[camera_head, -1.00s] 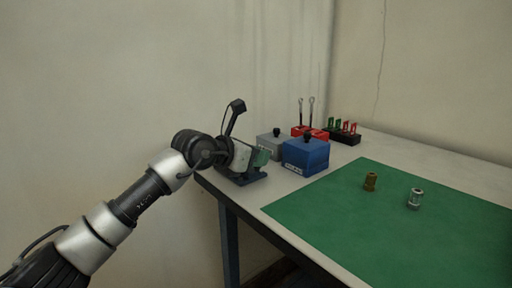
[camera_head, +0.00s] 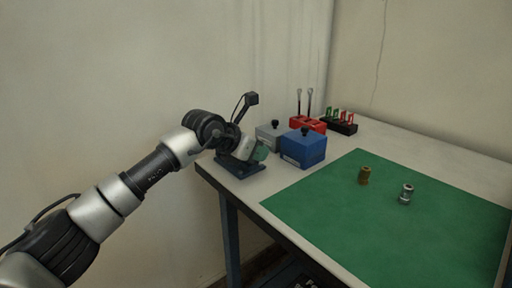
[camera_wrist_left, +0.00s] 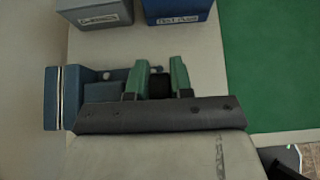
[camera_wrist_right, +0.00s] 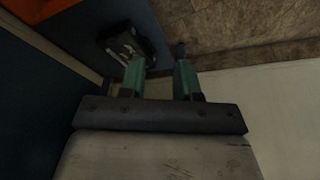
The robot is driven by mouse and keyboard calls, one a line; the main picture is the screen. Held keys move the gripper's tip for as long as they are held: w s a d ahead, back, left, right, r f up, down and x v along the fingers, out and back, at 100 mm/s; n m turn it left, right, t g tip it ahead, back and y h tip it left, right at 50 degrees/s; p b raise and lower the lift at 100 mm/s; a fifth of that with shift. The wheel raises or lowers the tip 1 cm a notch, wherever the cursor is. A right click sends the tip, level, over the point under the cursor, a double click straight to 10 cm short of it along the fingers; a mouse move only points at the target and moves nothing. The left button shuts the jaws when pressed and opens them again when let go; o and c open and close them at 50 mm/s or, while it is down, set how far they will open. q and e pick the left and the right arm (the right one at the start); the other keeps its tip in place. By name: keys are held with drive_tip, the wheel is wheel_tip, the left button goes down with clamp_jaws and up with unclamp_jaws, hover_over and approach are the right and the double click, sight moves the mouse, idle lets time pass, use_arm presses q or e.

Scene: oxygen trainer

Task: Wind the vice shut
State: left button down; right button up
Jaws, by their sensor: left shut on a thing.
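The vice (camera_head: 238,168) is dark blue and stands at the table's near left corner. It shows in the left wrist view as a blue body and jaw block (camera_wrist_left: 52,98). My left gripper (camera_head: 260,152) is at the vice, over its right side in the head view. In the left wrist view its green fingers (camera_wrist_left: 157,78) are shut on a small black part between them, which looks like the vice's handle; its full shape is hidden. My right gripper (camera_wrist_right: 160,80) shows only in the right wrist view. Its fingers are apart, with nothing seen between them.
A blue box (camera_head: 303,149) and a grey box (camera_head: 270,134) stand close behind the vice. A red holder (camera_head: 308,123) and a black rack (camera_head: 341,127) are farther back. Brass (camera_head: 364,175) and silver (camera_head: 406,194) fittings stand on the mostly clear green mat (camera_head: 340,230).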

use_arm(q)
drive_tip(key=shift+s+f, duration=0.1)
drive_tip(key=shift+f, duration=0.1)
use_arm(e)
drive_tip(key=shift+f, duration=0.25)
use_arm(q)
drive_tip(key=shift+d, duration=0.1)
drive_tip(key=c, duration=1.3)
unclamp_jaws()
drive_tip(key=shift+r, duration=0.1)
